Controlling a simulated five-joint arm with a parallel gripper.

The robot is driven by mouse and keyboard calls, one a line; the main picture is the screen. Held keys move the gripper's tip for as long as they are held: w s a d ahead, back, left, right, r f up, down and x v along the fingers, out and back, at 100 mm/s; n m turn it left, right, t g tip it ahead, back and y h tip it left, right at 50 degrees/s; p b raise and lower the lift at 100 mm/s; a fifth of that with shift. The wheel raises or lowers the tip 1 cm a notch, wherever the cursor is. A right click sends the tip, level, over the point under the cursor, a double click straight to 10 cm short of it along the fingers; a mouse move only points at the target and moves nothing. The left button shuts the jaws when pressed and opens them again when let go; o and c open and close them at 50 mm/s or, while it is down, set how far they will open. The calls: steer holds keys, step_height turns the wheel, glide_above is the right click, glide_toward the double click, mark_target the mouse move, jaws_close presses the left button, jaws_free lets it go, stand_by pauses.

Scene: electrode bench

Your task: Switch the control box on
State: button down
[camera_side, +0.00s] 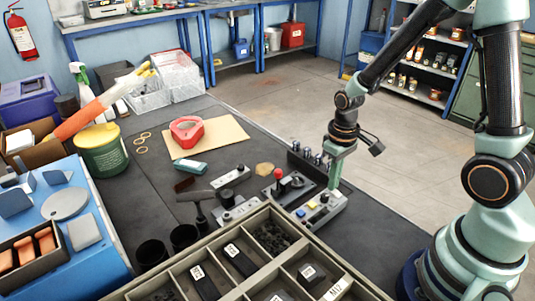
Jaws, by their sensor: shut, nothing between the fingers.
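A light grey control box (327,217) with small yellow and blue buttons and a dark knob on top lies on the dark bench, right of centre. Beside it, to the left, is a dark box with a red-ball lever (279,176). My gripper (334,187) points down at the far right end of the grey box, its fingers shut and empty. The fingertips are at or just above the box top; I cannot tell whether they touch it. The fingers hide part of that end, and the switch position is too small to read.
A divided parts tray (183,270) fills the front. A row of dark posts (309,158) stands behind. The bench's right edge is close.

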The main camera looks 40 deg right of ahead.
steer(key=shift+f, duration=0.25)
steer(key=shift+r, duration=3.5)
steer(key=s+a+r+t, duration=0.1)
steer(key=a+r+t, duration=0.1)
steer(key=r, duration=0.5)
steer(key=s+a+r+t, duration=0.2)
steer(key=r+t, duration=0.1)
steer(key=r, duration=0.4)
steer(key=shift+s+t, duration=0.2)
steer(key=shift+t, duration=0.1)
